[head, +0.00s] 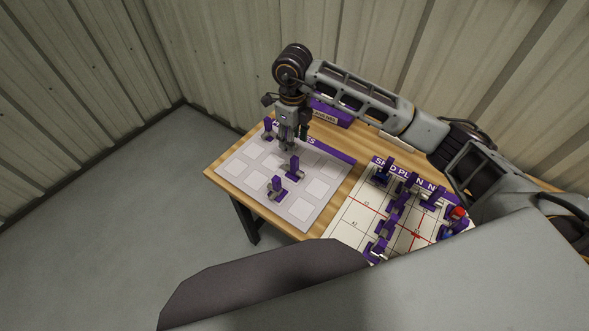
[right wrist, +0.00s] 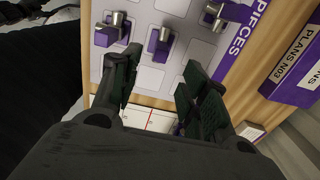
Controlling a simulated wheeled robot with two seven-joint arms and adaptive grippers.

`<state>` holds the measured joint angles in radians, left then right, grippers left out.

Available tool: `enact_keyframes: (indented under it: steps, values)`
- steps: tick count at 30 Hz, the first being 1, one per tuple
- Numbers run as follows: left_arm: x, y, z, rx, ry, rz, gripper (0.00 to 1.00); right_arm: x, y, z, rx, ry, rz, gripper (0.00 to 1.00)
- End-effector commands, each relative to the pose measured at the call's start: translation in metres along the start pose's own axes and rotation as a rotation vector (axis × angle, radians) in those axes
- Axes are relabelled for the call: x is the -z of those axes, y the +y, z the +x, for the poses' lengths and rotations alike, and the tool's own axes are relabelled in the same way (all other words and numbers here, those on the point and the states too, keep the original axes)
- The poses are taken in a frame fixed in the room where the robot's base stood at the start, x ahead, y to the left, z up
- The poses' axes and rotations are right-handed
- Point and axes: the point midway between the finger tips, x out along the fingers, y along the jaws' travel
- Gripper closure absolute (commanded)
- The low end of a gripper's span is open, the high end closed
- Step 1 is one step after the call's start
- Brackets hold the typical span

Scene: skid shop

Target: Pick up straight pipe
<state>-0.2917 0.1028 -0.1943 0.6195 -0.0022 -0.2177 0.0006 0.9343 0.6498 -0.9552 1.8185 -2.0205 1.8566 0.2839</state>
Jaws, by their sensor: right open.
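Three purple pieces with metal pipe parts stand on the light pieces board (head: 240,170): one at the back left (head: 268,129), one near the middle (head: 295,168) and one at the front (head: 276,188). I cannot tell which is the straight pipe. My right gripper (head: 288,146) points down above the back of the board, between the back-left and middle pieces. In the right wrist view my right gripper (right wrist: 158,76) is open and empty. A purple piece (right wrist: 160,40) shows beyond its fingertips, with others to the left (right wrist: 108,32) and right (right wrist: 228,14). My left gripper is not in view.
A white plan sheet with a red-lined grid (head: 350,222) lies on the wooden table (head: 222,168) to the right, with several purple pieces on it. A purple plans box (head: 330,113) stands at the back; it also shows in the right wrist view (right wrist: 292,68). Corrugated walls enclose the corner.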

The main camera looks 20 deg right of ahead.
Motion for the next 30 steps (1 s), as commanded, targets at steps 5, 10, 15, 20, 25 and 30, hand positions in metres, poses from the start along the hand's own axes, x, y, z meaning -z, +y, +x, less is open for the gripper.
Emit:
enact_keyframes:
  steps: [5,10,15,20,25,30]
  values:
    - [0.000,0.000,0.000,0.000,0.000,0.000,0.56,0.000,0.000,0.003,-0.001,0.000,0.000,0.55]
    - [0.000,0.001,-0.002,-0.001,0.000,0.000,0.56,0.000,0.000,0.015,-0.001,0.002,0.000,0.55]
    - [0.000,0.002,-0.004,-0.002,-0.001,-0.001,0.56,0.001,0.000,0.037,-0.001,0.003,0.001,0.55]
    - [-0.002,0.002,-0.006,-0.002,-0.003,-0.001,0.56,0.001,0.000,0.058,-0.001,0.002,0.000,0.55]
    - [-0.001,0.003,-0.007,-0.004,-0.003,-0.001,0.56,0.000,0.000,0.077,-0.001,0.001,0.001,0.55]
    - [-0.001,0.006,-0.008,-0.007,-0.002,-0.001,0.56,0.000,0.000,0.086,-0.001,0.000,0.000,0.55]
